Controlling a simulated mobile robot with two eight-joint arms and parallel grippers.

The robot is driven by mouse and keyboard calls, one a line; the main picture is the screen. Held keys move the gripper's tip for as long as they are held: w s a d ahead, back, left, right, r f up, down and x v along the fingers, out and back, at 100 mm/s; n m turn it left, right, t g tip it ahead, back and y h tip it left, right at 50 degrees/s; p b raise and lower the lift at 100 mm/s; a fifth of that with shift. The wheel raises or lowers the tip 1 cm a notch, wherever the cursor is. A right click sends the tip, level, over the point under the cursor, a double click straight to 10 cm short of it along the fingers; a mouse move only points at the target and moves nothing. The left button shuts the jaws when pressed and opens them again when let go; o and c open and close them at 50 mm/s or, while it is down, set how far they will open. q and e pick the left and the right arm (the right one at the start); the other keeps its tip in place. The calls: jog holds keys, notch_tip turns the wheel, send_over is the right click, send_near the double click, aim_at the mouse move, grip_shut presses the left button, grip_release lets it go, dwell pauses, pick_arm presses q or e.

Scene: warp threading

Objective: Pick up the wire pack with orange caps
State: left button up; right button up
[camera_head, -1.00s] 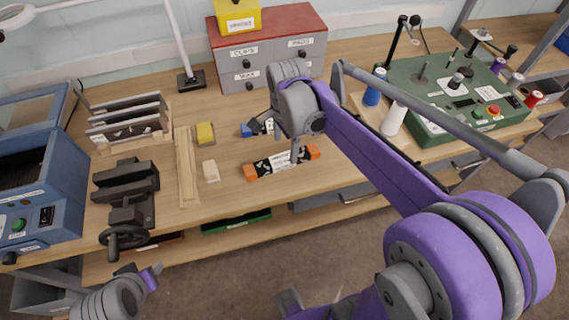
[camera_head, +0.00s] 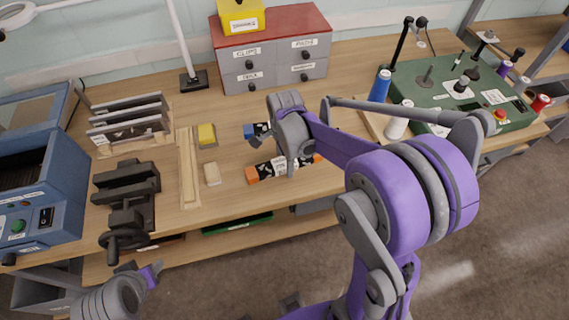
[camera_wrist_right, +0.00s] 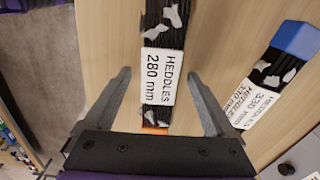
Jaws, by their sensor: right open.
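The wire pack with orange caps (camera_head: 268,168) lies on the wooden bench, dark with a white label. In the right wrist view the pack (camera_wrist_right: 163,35) reads "HEDDLES 280 mm" and one orange cap shows near the gripper base. My right gripper (camera_head: 273,156) is over the pack, partly hiding it. Its open fingers (camera_wrist_right: 158,74) lie on either side of the pack in the wrist view, with clear gaps. Whether the fingertips reach down to its level is hard to tell. My left gripper (camera_head: 139,273) is low at the left, before the bench; its jaws are unclear.
A blue-capped pack (camera_wrist_right: 275,75) lies close by, beyond the orange one in the head view. A yellow block (camera_head: 206,134), a pale block (camera_head: 212,173) and a vise (camera_head: 128,195) are to the left. A drawer cabinet (camera_head: 272,62) stands behind; a green machine (camera_head: 440,80) is at right.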

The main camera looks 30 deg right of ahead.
jog(key=shift+f, duration=0.15)
jog(key=shift+c, duration=0.2)
grip_shut()
